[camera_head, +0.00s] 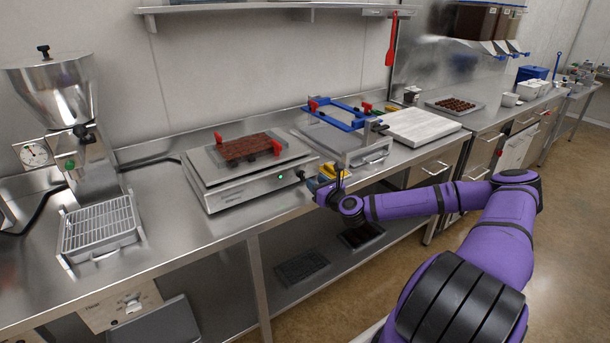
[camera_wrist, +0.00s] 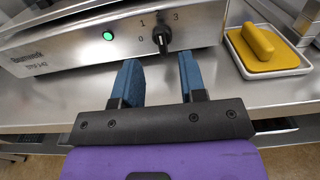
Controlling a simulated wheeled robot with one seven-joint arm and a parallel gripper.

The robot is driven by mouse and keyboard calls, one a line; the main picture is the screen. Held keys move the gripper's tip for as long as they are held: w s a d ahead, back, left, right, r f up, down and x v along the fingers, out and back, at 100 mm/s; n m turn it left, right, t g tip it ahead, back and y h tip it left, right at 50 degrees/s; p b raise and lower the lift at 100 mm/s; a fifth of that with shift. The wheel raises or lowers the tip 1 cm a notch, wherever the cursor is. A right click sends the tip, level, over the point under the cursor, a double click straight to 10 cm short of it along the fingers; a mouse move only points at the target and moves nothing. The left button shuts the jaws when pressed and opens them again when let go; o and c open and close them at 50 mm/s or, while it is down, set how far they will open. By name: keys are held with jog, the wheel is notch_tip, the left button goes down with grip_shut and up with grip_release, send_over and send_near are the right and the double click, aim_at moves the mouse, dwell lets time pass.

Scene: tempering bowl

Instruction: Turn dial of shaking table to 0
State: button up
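The shaking table (camera_head: 250,192) is a low steel box on the counter with a chocolate mould (camera_head: 248,147) held on top by red clamps. Its front panel (camera_wrist: 80,50) fills the upper part of the wrist view, with a lit green light (camera_wrist: 107,36). The black dial (camera_wrist: 162,38) has marks 0, 1 and 3 visible around it; its pointer looks roughly upright, between the 1 and the 3. My gripper (camera_wrist: 162,80) has two blue fingers spread apart, with nothing between them. The dial lies just beyond the fingertips, between them in the picture and apparently untouched.
A yellow-handled tool on a white tray (camera_wrist: 268,60) sits right of the shaking table. A blue-framed device (camera_head: 345,130) stands farther right. A steel hopper machine (camera_head: 60,100) is at the left. The floor (camera_head: 340,315) in front is clear.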

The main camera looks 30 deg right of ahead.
aim_at(304, 173)
jog(key=w, duration=0.6)
jog(key=shift+w+a, duration=0.15)
jog(key=shift+w, duration=0.2)
jog(key=shift+c, duration=0.4)
grip_shut()
